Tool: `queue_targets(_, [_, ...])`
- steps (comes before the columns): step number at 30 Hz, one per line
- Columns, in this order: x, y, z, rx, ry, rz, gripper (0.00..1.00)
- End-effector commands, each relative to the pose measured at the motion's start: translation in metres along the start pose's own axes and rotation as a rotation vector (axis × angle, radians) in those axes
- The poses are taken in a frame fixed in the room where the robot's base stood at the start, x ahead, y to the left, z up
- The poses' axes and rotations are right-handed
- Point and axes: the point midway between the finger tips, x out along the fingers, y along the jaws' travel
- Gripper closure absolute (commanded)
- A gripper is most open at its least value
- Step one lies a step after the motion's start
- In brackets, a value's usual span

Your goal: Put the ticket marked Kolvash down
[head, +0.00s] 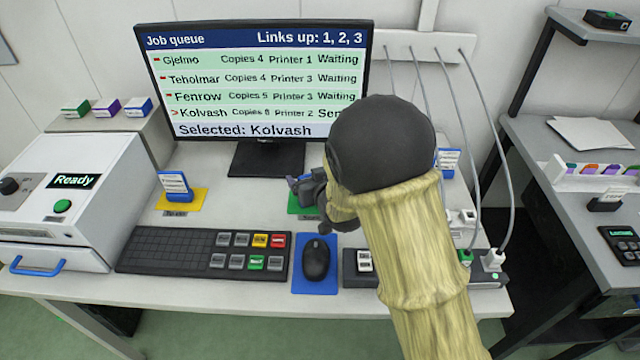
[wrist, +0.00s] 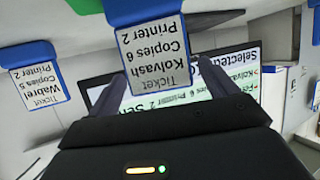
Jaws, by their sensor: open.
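The Kolvash ticket (wrist: 158,60), a white card in a blue holder, shows upside down in the wrist view between the two fingers of my gripper (wrist: 160,85). The fingers are apart, one on each side of the card. I cannot tell whether either touches it. What lies under its holder is not clear. In the head view my gripper (head: 303,187) is low over the green mat (head: 297,206) in front of the monitor.
Another ticket (head: 174,184) stands on the yellow mat (head: 185,202) at left. The monitor (head: 250,85) stands behind; the keyboard (head: 180,252) and mouse (head: 316,258) lie in front.

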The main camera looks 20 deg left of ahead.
Motion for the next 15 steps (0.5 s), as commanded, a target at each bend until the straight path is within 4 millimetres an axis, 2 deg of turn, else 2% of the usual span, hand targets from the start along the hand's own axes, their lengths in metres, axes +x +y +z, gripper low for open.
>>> queue_targets(5, [-0.023,0.0,-0.002,0.001,0.002,0.0,0.15])
queue_targets(15, [-0.087,0.0,-0.001,0.002,0.001,0.001,0.15])
